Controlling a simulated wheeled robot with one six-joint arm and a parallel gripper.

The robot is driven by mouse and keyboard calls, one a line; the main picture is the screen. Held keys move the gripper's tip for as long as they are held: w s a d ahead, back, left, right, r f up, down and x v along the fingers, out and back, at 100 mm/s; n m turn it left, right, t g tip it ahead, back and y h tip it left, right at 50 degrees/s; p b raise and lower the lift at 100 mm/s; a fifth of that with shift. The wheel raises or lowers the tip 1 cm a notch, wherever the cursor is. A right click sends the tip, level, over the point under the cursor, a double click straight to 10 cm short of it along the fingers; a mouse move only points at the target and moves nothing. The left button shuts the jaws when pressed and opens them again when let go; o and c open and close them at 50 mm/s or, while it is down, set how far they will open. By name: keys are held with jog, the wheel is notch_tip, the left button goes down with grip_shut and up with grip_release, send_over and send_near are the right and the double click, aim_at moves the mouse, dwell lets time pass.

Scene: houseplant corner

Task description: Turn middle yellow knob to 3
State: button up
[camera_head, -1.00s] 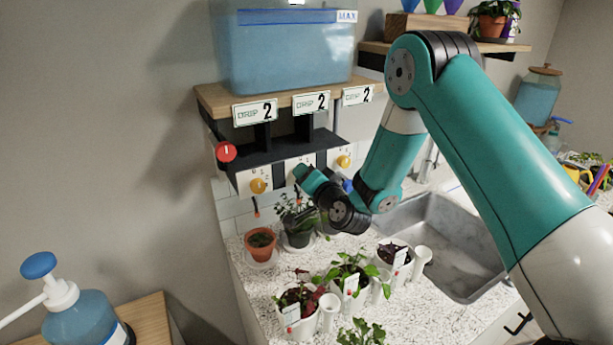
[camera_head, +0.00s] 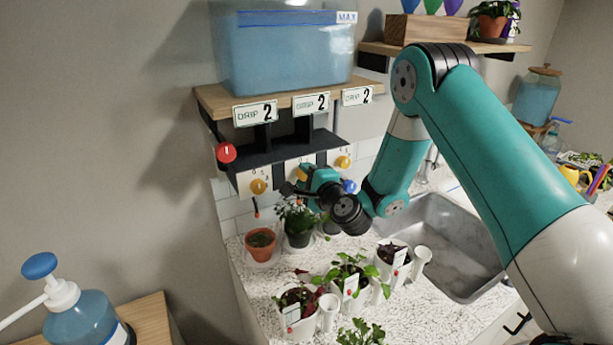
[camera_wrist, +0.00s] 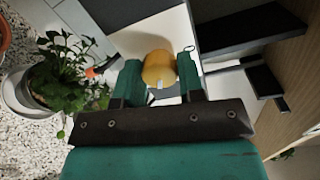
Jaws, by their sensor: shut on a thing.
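The middle yellow knob (camera_wrist: 158,68) sits on a white panel (camera_wrist: 155,35) in the wrist view, with a small pale mark on its near edge. My gripper (camera_wrist: 159,77) has one finger on each side of the knob and is shut on it. In the head view my gripper (camera_head: 308,180) is at the middle panel, where the knob is mostly hidden behind it. The number the knob points at cannot be read. The label above the middle panel (camera_head: 311,103) reads DRIP 2.
A left yellow knob (camera_head: 258,186), a right yellow knob (camera_head: 343,162), a red knob (camera_head: 226,152) and a blue knob (camera_head: 349,186) are close by. A dark-potted plant (camera_head: 299,225) stands just below my gripper. The water tank (camera_head: 285,55) is above. A sink (camera_head: 445,235) lies right.

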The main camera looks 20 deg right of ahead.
jog(key=shift+m, duration=0.8)
jog(key=o, duration=0.9)
jog(key=shift+d, duration=0.1)
jog(key=shift+b+v, duration=6)
jog(key=shift+b, duration=1)
